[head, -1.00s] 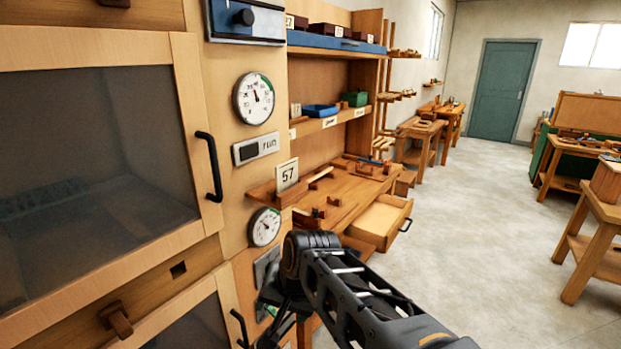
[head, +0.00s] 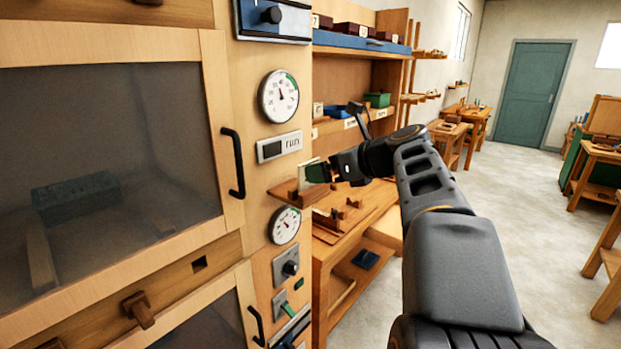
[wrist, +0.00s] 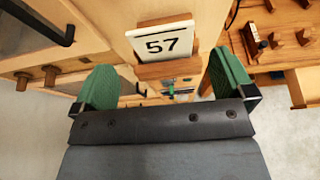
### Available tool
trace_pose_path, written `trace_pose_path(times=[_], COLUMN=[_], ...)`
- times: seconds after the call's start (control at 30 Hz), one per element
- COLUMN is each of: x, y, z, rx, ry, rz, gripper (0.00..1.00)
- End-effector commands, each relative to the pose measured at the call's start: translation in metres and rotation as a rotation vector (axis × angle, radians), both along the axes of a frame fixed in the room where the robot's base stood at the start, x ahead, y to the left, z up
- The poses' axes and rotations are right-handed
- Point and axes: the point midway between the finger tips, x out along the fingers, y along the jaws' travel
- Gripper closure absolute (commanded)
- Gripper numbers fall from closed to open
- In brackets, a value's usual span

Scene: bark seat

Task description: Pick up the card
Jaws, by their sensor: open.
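The white card (wrist: 161,41) marked "57" stands in a small wooden holder (wrist: 168,68) in the wrist view. In the head view only part of the card (head: 308,175) shows, behind my gripper. My gripper (wrist: 163,88) is open and empty, with one green finger pad to the left of the card and one to the right. The card lies ahead of the fingertips in the picture, and I see no contact. In the head view my gripper (head: 318,173) is at the holder's height, beside the panel.
A cabinet with a black door handle (head: 233,163) stands at the left. Dials, including an upper gauge (head: 279,96), sit on the panel. A workbench (head: 350,225) with small wooden pieces lies beyond the holder.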

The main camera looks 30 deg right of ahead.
Motion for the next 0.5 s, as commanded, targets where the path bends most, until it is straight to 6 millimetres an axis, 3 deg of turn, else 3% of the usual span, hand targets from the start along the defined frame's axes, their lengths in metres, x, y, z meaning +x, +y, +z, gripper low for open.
trace_pose_path(times=[0.1, 0.5], x=[0.015, 0.042], y=[0.007, 0.018], z=[-0.007, -0.018], rx=[-0.001, -0.003], ry=[0.002, 0.002], rz=[0.003, 0.004], gripper=[0.0, 0.0])
